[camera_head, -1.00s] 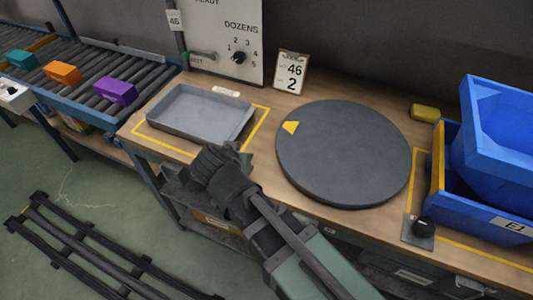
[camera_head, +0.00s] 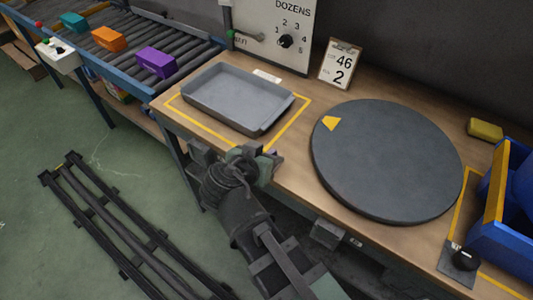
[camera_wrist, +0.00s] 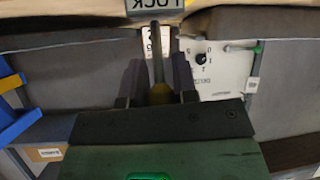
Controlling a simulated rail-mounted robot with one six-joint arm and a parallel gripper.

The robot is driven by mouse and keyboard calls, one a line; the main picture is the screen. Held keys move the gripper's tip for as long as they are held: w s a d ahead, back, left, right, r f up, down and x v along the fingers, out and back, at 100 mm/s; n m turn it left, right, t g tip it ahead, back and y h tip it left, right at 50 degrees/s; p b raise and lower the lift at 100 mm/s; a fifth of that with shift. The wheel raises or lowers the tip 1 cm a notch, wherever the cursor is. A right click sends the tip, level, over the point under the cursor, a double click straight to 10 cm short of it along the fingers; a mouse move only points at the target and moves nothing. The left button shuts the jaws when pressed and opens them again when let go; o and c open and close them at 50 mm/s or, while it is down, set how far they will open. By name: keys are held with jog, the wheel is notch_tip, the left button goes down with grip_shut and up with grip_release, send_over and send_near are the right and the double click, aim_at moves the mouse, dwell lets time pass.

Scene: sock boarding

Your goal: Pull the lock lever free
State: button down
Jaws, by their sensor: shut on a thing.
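A thin grey lever rod (camera_wrist: 157,52) runs from under a grey plate marked LOCK (camera_wrist: 155,6) down between my fingers in the wrist view. My gripper (camera_wrist: 157,84) is shut on this lever. In the head view my gripper (camera_head: 250,162) is at the front edge of the workbench, below the grey tray. My own wrist and arm hide the fingertips and the lever there.
On the workbench are a grey tray (camera_head: 238,98), a dark round disc (camera_head: 386,160), a number card (camera_head: 339,64) and a white dial panel (camera_head: 285,30). Blue bins (camera_head: 510,215) stand at right. A roller conveyor with coloured blocks is at left. A black rail (camera_head: 125,235) lies on the floor.

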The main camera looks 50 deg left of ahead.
jog(key=c, duration=0.9)
grip_release()
jog(key=shift+c, duration=0.2)
jog(key=shift+s+d+r+p, duration=0.15)
jog(key=shift+s+r+p, duration=0.15)
jog(key=shift+p, duration=0.05)
jog(key=p+v, duration=0.4)
jog(key=v, duration=0.6)
jog(key=shift+p, duration=0.35)
jog(key=shift+f, duration=0.1)
